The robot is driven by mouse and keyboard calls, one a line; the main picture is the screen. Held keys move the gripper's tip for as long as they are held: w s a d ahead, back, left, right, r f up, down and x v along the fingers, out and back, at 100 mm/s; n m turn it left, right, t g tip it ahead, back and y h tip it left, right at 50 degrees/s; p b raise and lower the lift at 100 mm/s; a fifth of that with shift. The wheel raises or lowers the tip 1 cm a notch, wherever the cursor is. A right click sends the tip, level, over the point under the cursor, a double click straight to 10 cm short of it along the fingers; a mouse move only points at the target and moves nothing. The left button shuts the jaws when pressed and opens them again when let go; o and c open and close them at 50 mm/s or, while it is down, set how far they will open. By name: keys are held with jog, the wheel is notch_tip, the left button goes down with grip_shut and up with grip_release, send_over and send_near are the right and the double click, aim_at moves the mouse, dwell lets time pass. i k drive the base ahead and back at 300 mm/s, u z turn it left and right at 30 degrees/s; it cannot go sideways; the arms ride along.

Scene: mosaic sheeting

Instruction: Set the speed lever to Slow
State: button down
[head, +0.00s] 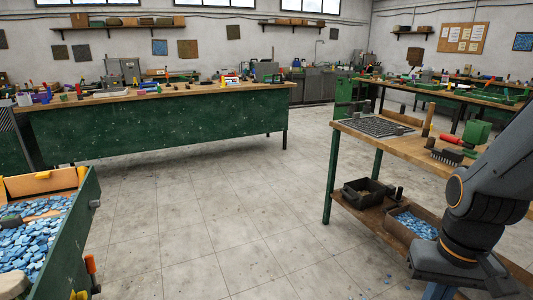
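No lever labelled for speed and no Slow mark can be read in the head view. A small orange-red handle (90,265) stands upright on a dark mount at the outer side of the green machine or bin (72,238) at lower left. I cannot tell whether it is the speed lever. A yellow part (78,295) shows below it, cut off by the bottom edge. My grey arm is at the right edge, with its end out of the picture, so my gripper is not in view.
Blue tile pieces (40,240) fill the green bin. A workbench (415,150) at right holds a dark grid tray (374,127), with boxes on its lower shelf. A long green bench (150,130) stands at the back left.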

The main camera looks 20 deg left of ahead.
aim_at(89, 259)
jog(key=u, duration=0.75)
jog(key=i, duration=0.8)
jog(key=u, duration=1.4)
jog(key=i, duration=0.55)
jog(key=u, duration=0.35)
